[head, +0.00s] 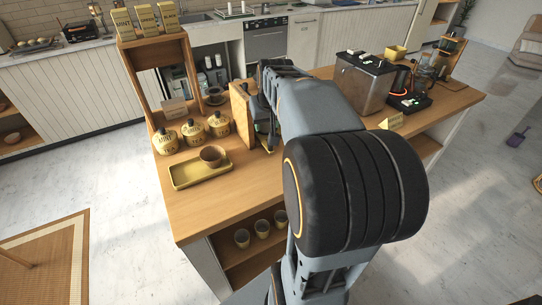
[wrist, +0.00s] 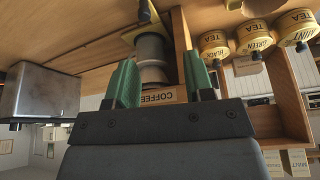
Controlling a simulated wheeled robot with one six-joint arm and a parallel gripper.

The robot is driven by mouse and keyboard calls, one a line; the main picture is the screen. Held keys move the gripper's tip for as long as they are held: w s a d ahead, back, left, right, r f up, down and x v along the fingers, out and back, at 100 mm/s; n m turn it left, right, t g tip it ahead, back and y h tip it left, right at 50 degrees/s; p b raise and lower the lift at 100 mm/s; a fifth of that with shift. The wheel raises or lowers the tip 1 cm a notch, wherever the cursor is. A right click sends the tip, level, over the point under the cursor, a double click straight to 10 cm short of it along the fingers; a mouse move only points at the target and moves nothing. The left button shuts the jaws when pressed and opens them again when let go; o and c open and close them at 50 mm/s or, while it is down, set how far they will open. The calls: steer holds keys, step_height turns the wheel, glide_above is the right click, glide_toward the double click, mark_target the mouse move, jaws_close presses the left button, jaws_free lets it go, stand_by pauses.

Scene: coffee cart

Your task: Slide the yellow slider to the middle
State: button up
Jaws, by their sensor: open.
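In the wrist view, which is upside down, a small yellow piece with a dark part (wrist: 147,13) shows at the top edge beside a grey-white cylinder (wrist: 150,48). It may be the yellow slider, but its track and position along it cannot be made out. My gripper (wrist: 160,82) has two green fingers spread wide apart, with nothing held between them. The cylinder and a COFFEE label (wrist: 158,97) show beyond the gap. In the head view, my gripper (head: 264,133) is low over the counter, right of an upright wooden panel (head: 241,113); my arm hides much of that area.
A metal-sided machine (head: 362,82) stands to the right. The counter's front strip is clear.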

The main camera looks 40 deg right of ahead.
steer(key=shift+m, duration=0.3)
steer(key=d+x, duration=0.1)
steer(key=x, duration=0.4)
steer(key=d+x, duration=0.1)
steer(key=x, duration=0.4)
steer(key=d+x, duration=0.1)
steer(key=x, duration=0.5)
steer(key=shift+s+r+b, duration=0.1)
steer(key=shift+s+b, duration=0.1)
steer(key=shift+b, duration=0.15)
jaws_close()
